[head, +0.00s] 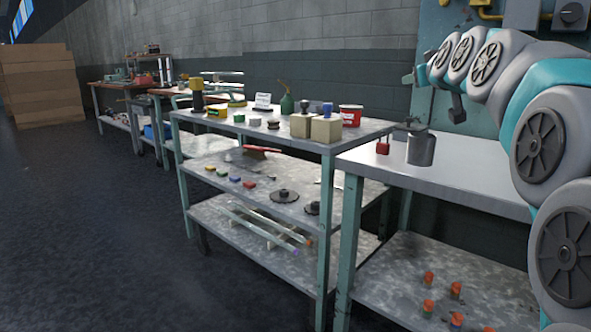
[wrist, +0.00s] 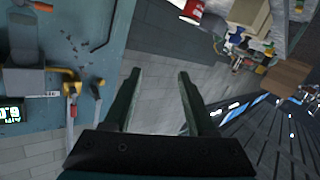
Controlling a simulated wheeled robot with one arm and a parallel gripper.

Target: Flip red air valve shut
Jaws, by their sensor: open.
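My gripper (wrist: 160,74) is open in the wrist view, with nothing between its two dark fingers. On the teal wall panel (wrist: 95,25), left of the fingers, a small red piece (wrist: 73,110) sits by a yellow fitting (wrist: 70,75). It may be the red air valve, but its lever position is too small to tell. The fingers are apart from it. In the head view the teal panel (head: 437,30) stands at the upper right behind my arm. A yellow pipe (head: 482,4) shows there; I cannot make out a red valve on it.
A metal bench (head: 460,180) below the panel holds a grey cup (head: 421,148) and a red padlock-like item (head: 383,146). The floor at left is clear.

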